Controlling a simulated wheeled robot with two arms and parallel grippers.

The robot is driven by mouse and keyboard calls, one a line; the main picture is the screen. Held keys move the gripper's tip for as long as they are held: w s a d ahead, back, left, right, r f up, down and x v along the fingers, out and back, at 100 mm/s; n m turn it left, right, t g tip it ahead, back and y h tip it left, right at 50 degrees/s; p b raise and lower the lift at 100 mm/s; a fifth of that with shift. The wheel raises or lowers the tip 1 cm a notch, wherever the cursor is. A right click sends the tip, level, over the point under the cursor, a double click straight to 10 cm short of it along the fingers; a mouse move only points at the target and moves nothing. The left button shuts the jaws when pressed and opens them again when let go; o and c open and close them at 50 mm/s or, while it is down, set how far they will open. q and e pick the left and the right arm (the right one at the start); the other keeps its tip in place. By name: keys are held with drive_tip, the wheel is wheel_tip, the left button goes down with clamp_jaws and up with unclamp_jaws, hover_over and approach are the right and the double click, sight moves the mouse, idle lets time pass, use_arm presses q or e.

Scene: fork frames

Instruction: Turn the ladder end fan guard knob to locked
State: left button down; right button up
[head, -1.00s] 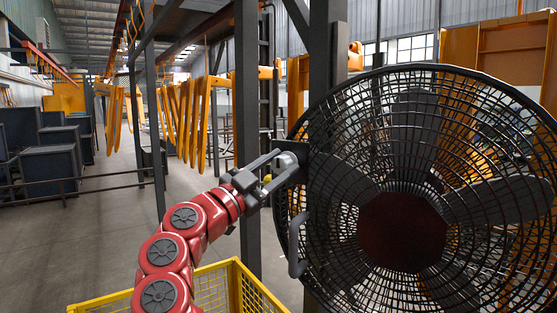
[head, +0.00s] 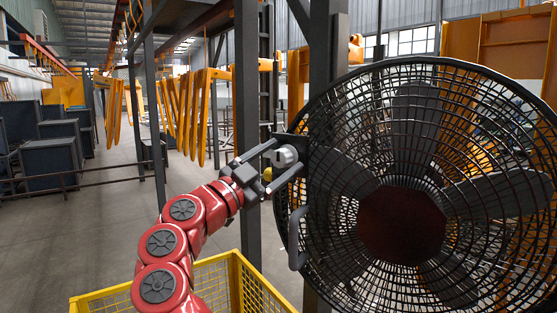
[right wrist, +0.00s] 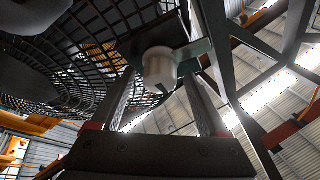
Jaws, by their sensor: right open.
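The fan guard knob (head: 286,156) is a short pale grey cylinder on a dark bracket at the left edge of the large black fan (head: 330,110). It also shows in the right wrist view (right wrist: 159,68), with a dark mark on its lower face. My right gripper (head: 289,155) is open, with one finger on each side of the knob. In the right wrist view the knob sits between the finger ends, with gaps visible; contact cannot be made out. A greenish plate (right wrist: 194,50) lies behind it. My left gripper is not in view.
A dark curved handle (head: 297,240) is on the fan's left rim. Dark steel posts (head: 247,90) stand close behind the arm. A yellow mesh crate (head: 232,262) is below. Open floor lies left.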

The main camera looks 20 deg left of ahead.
drive_tip(key=b+v, duration=0.4)
drive_tip(key=v, duration=1.3)
drive_tip(key=shift+s, duration=0.15)
drive_tip(key=shift+a+f, duration=0.1)
drive_tip(key=shift+f, duration=0.05)
